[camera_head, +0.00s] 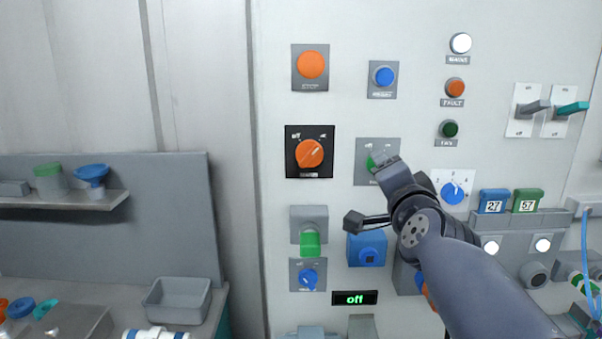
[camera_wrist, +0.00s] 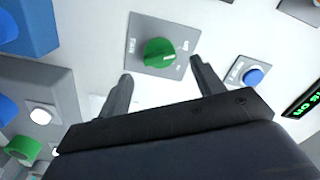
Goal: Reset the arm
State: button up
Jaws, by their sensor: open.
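My gripper (camera_head: 366,194) is in front of the control panel (camera_head: 330,110), its two fingers spread and nothing visible between them. In the wrist view my gripper (camera_wrist: 161,72) has its fingertips just below a green rotary knob (camera_wrist: 159,52) on a grey plate. A gap of panel shows between the fingers. In the head view a green knob (camera_head: 375,161) is partly covered by a finger. I cannot tell whether a fingertip touches the panel. My arm comes in from the lower right.
Around my gripper are an orange selector (camera_head: 309,154), a blue box (camera_head: 367,249), a green-tipped lever (camera_head: 310,244) and a blue dial (camera_head: 453,193). A small display (camera_head: 355,298) reads "off". Toggle switches (camera_head: 536,108) stick out at upper right. A grey bin (camera_head: 178,300) stands at lower left.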

jog(key=s+p, duration=0.2)
jog(key=s, duration=0.4)
jog(key=w+b, duration=0.3)
jog(key=w, duration=0.8)
jog(key=s+m, duration=0.2)
jog(key=m, duration=0.2)
jog(key=s+m, duration=0.1)
jog(key=m, duration=0.3)
jog(key=s+m, duration=0.2)
jog(key=m, duration=0.2)
jog(key=shift+s+f+p, duration=0.1)
jog(key=shift+s+p, duration=0.2)
